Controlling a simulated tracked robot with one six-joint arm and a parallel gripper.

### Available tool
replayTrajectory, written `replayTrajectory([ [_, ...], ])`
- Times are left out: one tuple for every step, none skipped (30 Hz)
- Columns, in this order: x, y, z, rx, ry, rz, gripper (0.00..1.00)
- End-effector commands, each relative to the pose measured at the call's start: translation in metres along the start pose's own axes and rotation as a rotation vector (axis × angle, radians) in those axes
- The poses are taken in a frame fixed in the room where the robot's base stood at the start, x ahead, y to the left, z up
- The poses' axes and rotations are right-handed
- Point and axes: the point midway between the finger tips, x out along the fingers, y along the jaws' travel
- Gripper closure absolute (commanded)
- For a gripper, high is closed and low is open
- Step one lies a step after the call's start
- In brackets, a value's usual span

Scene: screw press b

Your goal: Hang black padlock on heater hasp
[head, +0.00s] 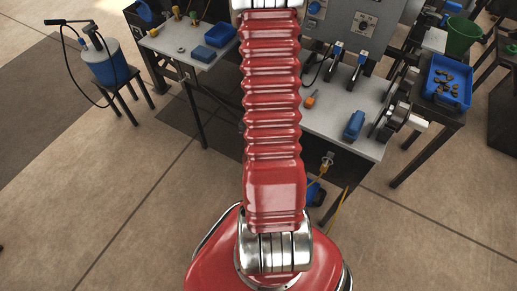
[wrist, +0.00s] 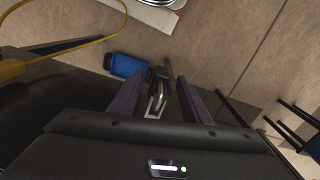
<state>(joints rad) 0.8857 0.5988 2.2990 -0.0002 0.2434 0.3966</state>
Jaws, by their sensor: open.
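In the wrist view, my gripper (wrist: 163,82) is open, with its two dark fingers apart. A small black body with a silver metal loop, apparently the black padlock (wrist: 158,75), shows between the fingers. I cannot tell whether either finger touches it, or whether its loop passes through a hasp. In the head view my red arm hides my gripper and the padlock. I cannot clearly identify the heater hasp in either view.
A workbench (head: 345,125) carries a grey control panel (head: 350,20), an orange-handled tool (head: 310,99) and a blue item (head: 354,125). A blue tray (head: 448,82) stands right. Yellow cable (wrist: 60,45) and a blue object (wrist: 125,66) lie near my gripper. The front floor is clear.

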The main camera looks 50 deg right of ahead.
Motion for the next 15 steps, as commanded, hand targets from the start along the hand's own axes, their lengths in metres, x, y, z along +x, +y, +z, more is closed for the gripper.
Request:
replayTrajectory([
  [-0.0001,0.0000,-0.0001,0.000,0.000,0.000,0.57],
  [-0.0001,0.0000,-0.0001,0.000,0.000,0.000,0.57],
  [-0.0002,0.0000,-0.0001,0.000,0.000,0.000,0.57],
  [-0.0002,0.0001,0.0000,0.000,0.000,0.000,0.57],
  [-0.0002,0.0001,0.0000,0.000,0.000,0.000,0.59],
  [-0.0002,0.0001,0.0000,0.000,0.000,0.000,0.62],
  [-0.0002,0.0001,0.0000,0.000,0.000,0.000,0.64],
  [-0.0003,0.0001,0.0000,0.000,0.000,0.000,0.66],
  [-0.0003,0.0001,0.0000,0.000,0.000,0.000,0.69],
  [-0.0003,0.0001,0.0000,0.000,0.000,0.000,0.71],
  [-0.0003,0.0001,0.0000,0.000,0.000,0.000,0.73],
  [-0.0003,0.0002,0.0000,0.000,0.000,0.000,0.76],
  [-0.0003,0.0002,0.0000,0.000,0.000,0.000,0.78],
  [-0.0003,0.0002,0.0001,0.000,0.000,0.000,0.80],
  [-0.0003,0.0002,0.0000,0.000,0.000,0.000,0.83],
])
